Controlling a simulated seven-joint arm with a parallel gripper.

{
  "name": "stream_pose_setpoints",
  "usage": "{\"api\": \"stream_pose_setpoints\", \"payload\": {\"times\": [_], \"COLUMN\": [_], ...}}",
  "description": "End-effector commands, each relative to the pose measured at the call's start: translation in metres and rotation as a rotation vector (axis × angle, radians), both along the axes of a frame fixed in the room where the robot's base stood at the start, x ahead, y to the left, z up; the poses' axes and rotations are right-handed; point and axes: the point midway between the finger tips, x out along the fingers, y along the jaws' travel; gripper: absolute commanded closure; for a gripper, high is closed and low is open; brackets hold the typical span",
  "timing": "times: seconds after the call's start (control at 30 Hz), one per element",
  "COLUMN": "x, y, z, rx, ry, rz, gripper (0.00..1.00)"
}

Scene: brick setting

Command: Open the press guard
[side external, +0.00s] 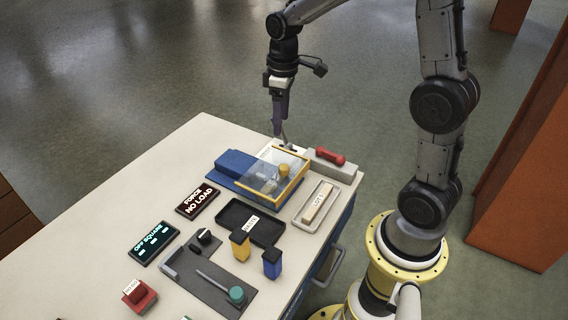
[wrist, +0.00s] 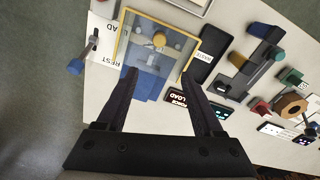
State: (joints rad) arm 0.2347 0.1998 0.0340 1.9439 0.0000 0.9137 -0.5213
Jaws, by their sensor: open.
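The press guard (side external: 271,176) is a clear panel in a yellow frame. It sits over the front of the blue press (side external: 236,164), and a yellow knob-like part (side external: 284,170) shows through or beside the panel. In the wrist view, the guard (wrist: 137,50) lies beyond my fingertips, with the blue press body (wrist: 150,86) between my fingers. Whether a fingertip touches the frame I cannot tell.
A grey block with a red handle (side external: 330,156) stands right of the guard. A tray with a labelled block (side external: 318,203), a black tray (side external: 240,222), yellow and blue blocks (side external: 272,263), and dark displays (side external: 197,197) crowd the bench. The bench's far left corner is clear.

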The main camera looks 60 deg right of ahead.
Motion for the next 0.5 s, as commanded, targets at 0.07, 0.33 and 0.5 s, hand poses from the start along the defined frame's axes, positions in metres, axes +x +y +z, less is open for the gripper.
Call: {"api": "stream_pose_setpoints", "payload": {"times": [0.07,0.33,0.5], "x": [-0.001,-0.004,-0.004], "y": [-0.005,-0.008,-0.008], "z": [-0.013,-0.037,-0.069], "rx": [0.009,0.014,0.015], "ry": [0.033,0.053,0.057], "rz": [-0.014,-0.026,-0.025], "gripper": [0.31,0.31,0.31]}}
